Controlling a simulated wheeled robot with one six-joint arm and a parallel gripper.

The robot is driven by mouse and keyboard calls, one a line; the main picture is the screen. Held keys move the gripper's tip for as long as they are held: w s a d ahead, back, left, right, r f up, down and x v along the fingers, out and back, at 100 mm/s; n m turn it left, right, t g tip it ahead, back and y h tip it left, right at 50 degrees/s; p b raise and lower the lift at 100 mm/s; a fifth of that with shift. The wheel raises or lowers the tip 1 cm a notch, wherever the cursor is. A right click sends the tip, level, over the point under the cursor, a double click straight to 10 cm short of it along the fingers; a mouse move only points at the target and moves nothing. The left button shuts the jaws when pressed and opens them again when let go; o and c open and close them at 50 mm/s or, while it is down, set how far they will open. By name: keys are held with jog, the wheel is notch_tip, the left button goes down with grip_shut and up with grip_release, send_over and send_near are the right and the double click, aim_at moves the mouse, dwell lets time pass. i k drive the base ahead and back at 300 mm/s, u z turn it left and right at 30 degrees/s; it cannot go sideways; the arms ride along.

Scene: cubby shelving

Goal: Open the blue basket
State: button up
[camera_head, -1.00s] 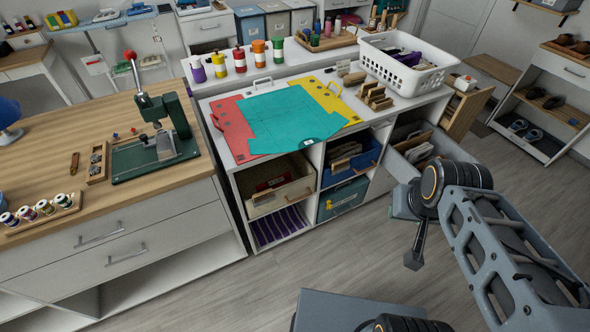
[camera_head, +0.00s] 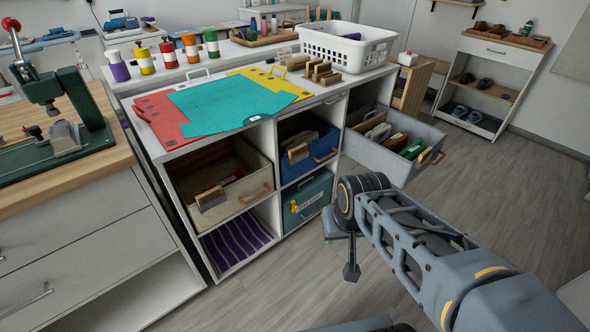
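The blue basket (camera_head: 325,143) sits in the upper middle cubby of the white shelving unit (camera_head: 274,157). It has a wooden handle on its front and holds several brushes. It looks seated inside the cubby. A teal basket (camera_head: 318,188) with a yellow mark is in the cubby below. My gripper (camera_head: 351,272) hangs over the floor in front of the unit, below and to the right of the blue basket, apart from it. It is small and dark here, and its fingers cannot be made out.
A grey drawer-like basket (camera_head: 398,165) sticks out at the unit's right, holding brushes. A beige basket (camera_head: 252,178) is in the left cubby. A wooden-topped workbench (camera_head: 110,170) stands at the left. Floor (camera_head: 480,190) is clear at the right.

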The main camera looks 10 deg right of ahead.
aim_at(318, 152)
jog(key=z, duration=2.15)
jog(key=i, duration=1.1)
jog(key=u, duration=1.65)
